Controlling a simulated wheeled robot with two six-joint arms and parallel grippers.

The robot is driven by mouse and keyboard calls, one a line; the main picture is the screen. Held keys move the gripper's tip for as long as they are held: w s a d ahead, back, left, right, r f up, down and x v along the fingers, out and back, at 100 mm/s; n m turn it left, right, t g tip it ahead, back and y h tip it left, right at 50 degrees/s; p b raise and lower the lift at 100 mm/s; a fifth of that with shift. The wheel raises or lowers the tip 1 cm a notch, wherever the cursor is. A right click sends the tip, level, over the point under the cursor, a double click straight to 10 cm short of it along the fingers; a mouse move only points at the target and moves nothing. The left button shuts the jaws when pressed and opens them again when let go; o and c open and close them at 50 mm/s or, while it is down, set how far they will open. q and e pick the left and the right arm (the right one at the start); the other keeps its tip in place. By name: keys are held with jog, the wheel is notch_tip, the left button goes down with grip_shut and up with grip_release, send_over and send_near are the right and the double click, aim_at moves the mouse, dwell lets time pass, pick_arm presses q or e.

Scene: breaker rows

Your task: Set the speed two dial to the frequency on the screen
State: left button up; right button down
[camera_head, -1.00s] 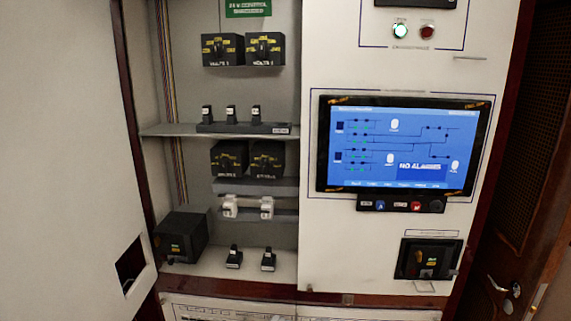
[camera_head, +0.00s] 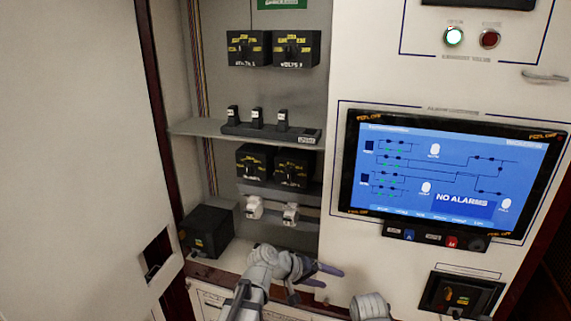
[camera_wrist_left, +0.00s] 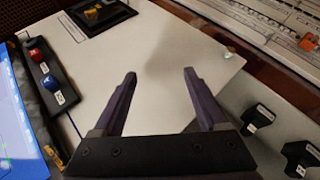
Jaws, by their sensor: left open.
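Two black dial boxes with yellow markings, the left (camera_head: 254,164) and the right (camera_head: 294,170), sit below the shelf in the head view; their labels are too small to read. Two similar dials, the left (camera_head: 248,47) and the right (camera_head: 295,47), are above; their labels look like "VOLTS". The screen (camera_head: 450,178) is blue and shows "NO ALARMS"; I cannot read a frequency. Its edge shows in the left wrist view (camera_wrist_left: 12,125). My left gripper (camera_head: 332,277) is open and empty, below and right of the lower dials, and shows in the wrist view (camera_wrist_left: 160,76).
White switches (camera_head: 272,210) sit under the lower dials. Small black switches (camera_head: 257,118) stand on the shelf (camera_head: 185,127). A black box (camera_head: 208,232) is at lower left. A white door (camera_head: 70,150) stands at the left. A grey arm part (camera_head: 369,306) shows at the bottom.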

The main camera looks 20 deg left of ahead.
pick_arm(q)
jog(key=w+a+r+n+t+p, duration=0.3)
jog(key=w+a+r+n+t, duration=0.3)
jog(key=a+r, duration=0.5)
jog(key=n+t+y+p, duration=0.1)
jog(key=n+t+p, duration=0.1)
jog(key=n+t, duration=0.2)
send_near(287, 179)
jog(key=shift+x, duration=4.35)
pick_arm(e)
notch_tip(287, 179, up, 6)
jog(key=shift+r, duration=0.25)
pick_arm(q)
jog(key=shift+c, duration=0.3)
pick_arm(e)
jog(key=shift+s, duration=0.1)
pick_arm(q)
grip_shut()
